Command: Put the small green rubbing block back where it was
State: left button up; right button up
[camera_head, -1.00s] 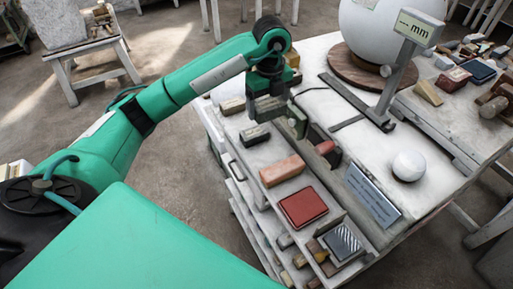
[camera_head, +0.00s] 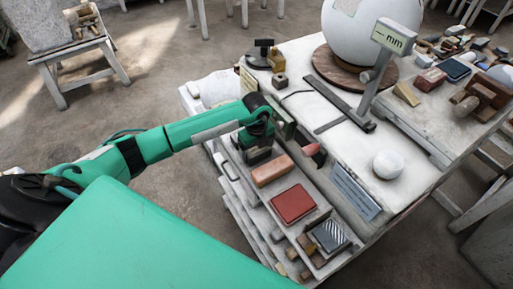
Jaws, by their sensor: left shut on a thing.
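My left gripper (camera_head: 257,150) is low over the stepped rack at the table's left side, just behind the orange-brown block. It is shut on a small dark block, which I take for the green rubbing block (camera_head: 260,156). The hand hides most of this block, and whether it touches the shelf cannot be told. The orange-brown block (camera_head: 272,170) lies in front of the gripper, with a red block (camera_head: 293,205) further toward the front. My right gripper is not in view.
A ridged metal piece (camera_head: 329,236) lies near the rack's front. A small white ball (camera_head: 388,164), a label plate (camera_head: 356,192) and a gauge stand (camera_head: 372,90) are to the right. A large white sphere (camera_head: 365,35) stands behind on a round wooden base (camera_head: 350,72).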

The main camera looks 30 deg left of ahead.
pick_arm(q)
jog(key=shift+f, duration=0.25)
jog(key=shift+f, duration=0.2)
jog(key=o, duration=1)
jog(key=shift+c, duration=0.2)
